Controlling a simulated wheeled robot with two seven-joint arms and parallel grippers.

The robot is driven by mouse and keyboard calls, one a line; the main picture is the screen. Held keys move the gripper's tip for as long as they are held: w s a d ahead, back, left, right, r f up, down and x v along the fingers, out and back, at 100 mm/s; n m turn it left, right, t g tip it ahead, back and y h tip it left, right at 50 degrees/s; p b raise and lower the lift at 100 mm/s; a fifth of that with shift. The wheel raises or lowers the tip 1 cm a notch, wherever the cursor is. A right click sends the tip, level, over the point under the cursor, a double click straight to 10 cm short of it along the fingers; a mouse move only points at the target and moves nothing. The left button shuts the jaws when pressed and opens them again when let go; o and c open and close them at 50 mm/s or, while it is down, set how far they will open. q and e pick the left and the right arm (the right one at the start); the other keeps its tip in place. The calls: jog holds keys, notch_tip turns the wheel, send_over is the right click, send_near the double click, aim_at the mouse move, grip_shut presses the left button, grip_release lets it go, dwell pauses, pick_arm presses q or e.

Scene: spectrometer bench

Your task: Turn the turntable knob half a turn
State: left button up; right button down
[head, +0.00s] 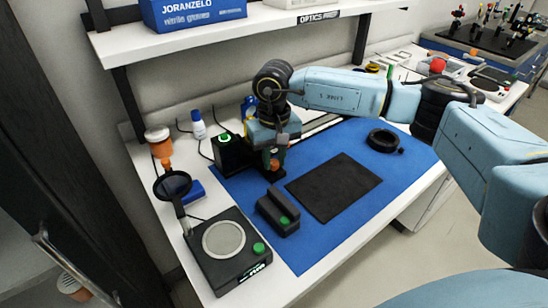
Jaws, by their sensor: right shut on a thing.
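My right gripper (272,157) comes in from the right and points down over the back-left part of the blue mat. It is shut on a small part of the dark instrument there, which I take to be the turntable knob. The gripper and wrist hide most of that part and the turntable, so the knob's angle cannot be seen. A little orange (274,165) shows at the fingertips. My left gripper is out of view.
A black box with a green-lit top (225,152) stands just left of the gripper. A round-plate device (222,277) is at front left. A shelf (220,37) overhangs behind.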

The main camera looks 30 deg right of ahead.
aim_at(274, 162)
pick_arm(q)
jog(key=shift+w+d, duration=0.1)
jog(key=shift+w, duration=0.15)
pick_arm(e)
jog(key=c, duration=1.2)
grip_release()
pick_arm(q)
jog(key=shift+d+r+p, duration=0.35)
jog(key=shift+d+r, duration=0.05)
pick_arm(e)
notch_tip(274, 162, up, 14)
jog(key=shift+f, duration=0.25)
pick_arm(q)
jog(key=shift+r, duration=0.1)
